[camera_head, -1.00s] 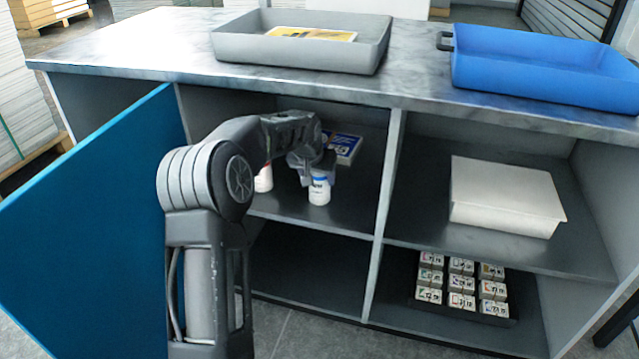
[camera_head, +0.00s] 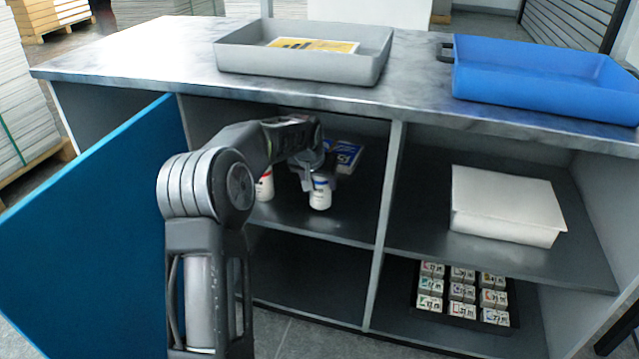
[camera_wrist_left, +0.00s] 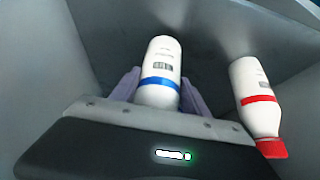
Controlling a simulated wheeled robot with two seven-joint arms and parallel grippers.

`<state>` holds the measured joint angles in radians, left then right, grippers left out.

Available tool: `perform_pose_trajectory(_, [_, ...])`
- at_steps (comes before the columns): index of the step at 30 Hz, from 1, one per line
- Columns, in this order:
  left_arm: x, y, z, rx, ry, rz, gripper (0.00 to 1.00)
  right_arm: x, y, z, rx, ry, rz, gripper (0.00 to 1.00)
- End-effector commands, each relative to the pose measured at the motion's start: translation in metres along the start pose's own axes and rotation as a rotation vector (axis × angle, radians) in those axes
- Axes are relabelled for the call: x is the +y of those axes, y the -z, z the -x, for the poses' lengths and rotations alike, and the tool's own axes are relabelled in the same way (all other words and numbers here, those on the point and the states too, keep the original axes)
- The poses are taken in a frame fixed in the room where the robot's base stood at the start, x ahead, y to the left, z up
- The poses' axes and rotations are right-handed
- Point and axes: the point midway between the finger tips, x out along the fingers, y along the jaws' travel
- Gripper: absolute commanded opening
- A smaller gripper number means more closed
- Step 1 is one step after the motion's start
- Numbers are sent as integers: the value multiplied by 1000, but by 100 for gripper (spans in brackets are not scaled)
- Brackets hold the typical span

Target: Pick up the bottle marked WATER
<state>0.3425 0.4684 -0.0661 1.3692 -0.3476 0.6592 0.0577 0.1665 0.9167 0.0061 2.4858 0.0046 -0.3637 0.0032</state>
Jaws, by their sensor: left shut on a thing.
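A white bottle with a blue band (camera_head: 320,197) is upright at the upper left shelf of the cabinet. It also shows between two pale fingers in the left wrist view (camera_wrist_left: 160,62). Its label is too small to read. My left gripper (camera_head: 318,181) reaches into the compartment and is shut on this bottle; its fingers also show in the wrist view (camera_wrist_left: 158,92). A second white bottle, with a red band (camera_head: 265,186), stands to the left, partly behind my arm. It is at the right in the wrist view (camera_wrist_left: 256,98), apart from the fingers. My right gripper is not in view.
A blue and white box (camera_head: 347,155) lies behind the held bottle. The open blue door (camera_head: 90,230) is at the left, and a divider (camera_head: 386,200) at the right. A grey tray (camera_head: 375,68) and blue tray (camera_head: 540,85) stand on the top.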

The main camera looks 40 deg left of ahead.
Motion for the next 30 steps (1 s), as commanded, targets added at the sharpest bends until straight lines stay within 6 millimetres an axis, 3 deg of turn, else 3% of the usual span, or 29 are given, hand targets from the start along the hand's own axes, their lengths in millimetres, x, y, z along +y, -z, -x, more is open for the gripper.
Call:
perform_pose_trajectory(8, [0, -37, 24, 0, 0, -1, 0, -3, -1, 5, -3, 2, 2, 36])
perform_pose_trajectory(21, [0, -125, 74, 1, -1, 1, 0, -9, -4, 15, -11, 5, 7, 36])
perform_pose_trajectory(30, [0, -154, 89, 1, -1, 2, 0, -10, -5, 17, -14, 7, 8, 36])
